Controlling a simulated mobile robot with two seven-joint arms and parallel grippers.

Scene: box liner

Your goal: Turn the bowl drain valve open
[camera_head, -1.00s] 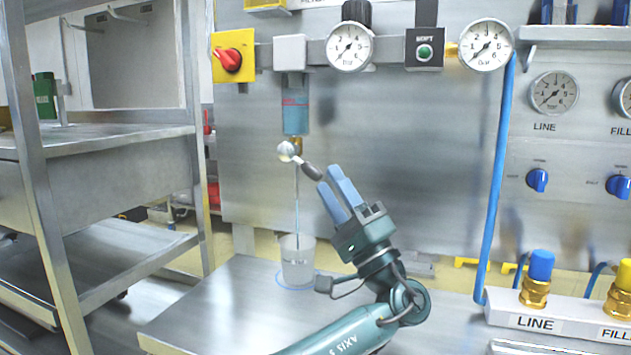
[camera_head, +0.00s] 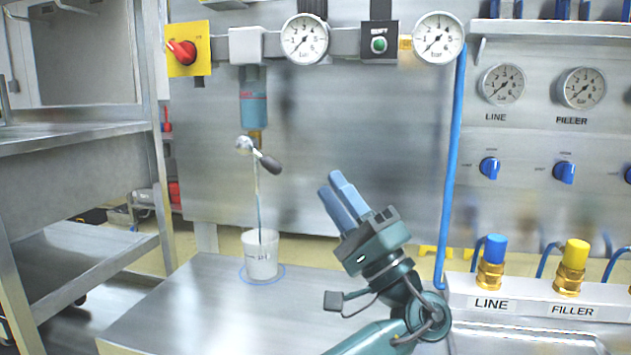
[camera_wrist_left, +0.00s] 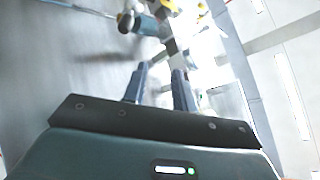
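The bowl (camera_head: 254,108) is a translucent blue cup under the pipe unit at the left of the panel. Below it is the brass drain valve (camera_head: 255,139) with a bright metal knob. Its dark-gripped lever (camera_head: 270,164) slants down to the right. A thin pale streak runs from the valve down to a white cup (camera_head: 261,258) on the bench. My left gripper (camera_head: 332,188) is right of and below the lever, apart from it. A gap shows between its empty fingers, also in the left wrist view (camera_wrist_left: 160,80). My right gripper is not in view.
A red rotary switch on a yellow plate (camera_head: 188,49) and two gauges line the pipe above. A blue hose (camera_head: 453,160) hangs to the right. A metal shelf rack (camera_head: 150,180) stands at the left. The steel bench (camera_head: 205,305) is bare around the cup.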

